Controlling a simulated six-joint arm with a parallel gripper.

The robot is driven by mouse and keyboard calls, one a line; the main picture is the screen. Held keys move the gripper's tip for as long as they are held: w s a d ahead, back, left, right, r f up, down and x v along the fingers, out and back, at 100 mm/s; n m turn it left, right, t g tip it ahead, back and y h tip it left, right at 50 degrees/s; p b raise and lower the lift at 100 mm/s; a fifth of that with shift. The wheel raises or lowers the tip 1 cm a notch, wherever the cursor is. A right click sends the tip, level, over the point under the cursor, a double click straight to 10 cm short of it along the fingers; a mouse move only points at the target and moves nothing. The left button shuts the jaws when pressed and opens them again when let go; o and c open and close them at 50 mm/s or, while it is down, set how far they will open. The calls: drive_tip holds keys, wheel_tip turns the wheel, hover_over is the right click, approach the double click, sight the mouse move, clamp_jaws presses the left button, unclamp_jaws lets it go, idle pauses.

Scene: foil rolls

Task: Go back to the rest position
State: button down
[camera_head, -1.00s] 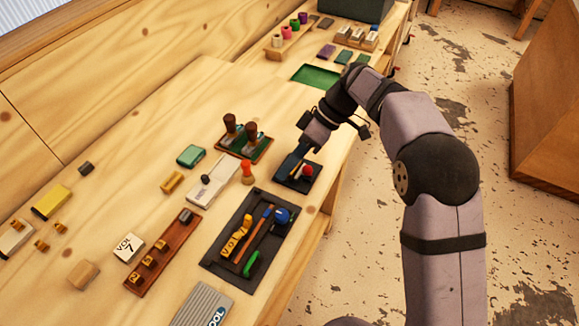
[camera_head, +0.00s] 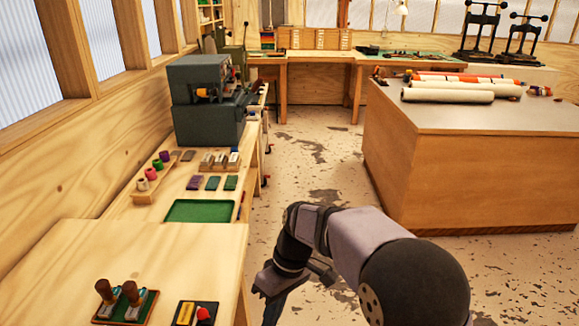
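My arm comes in from the bottom right, and my gripper (camera_head: 266,287) hangs to the right of the front bench's edge, over the floor. Its fingers are dark and small, so I cannot tell whether they are open or shut. Nothing shows clearly between them. Several small foil rolls, purple, green, pink and white, stand on a wooden rack (camera_head: 144,197) at the left. A black tray (camera_head: 187,321) with a yellow piece (camera_head: 185,313) and a red knob (camera_head: 203,314) lies at the bottom of the view, left of the gripper.
Two brown-handled stamps stand on a green base (camera_head: 126,319). A green mat (camera_head: 198,211) and a grey machine (camera_head: 207,110) are on the left bench. A wooden cabinet (camera_head: 450,175) carrying large rolls (camera_head: 447,96) stands right. Speckled floor lies open between.

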drive_tip(key=s+d+f+m+t+h, duration=0.1)
drive_tip(key=s+d+f+m, duration=0.1)
drive_tip(key=s+d+m, duration=0.3)
drive_tip(key=s+d+f+m+t+h, duration=0.1)
drive_tip(key=s+d, duration=0.6)
drive_tip(key=d, duration=0.7)
wheel_tip(320, 180, down, 2)
drive_tip(key=m+h, duration=0.1)
drive_tip(key=m, duration=0.2)
drive_tip(key=shift+m, duration=0.4)
idle(0.5)
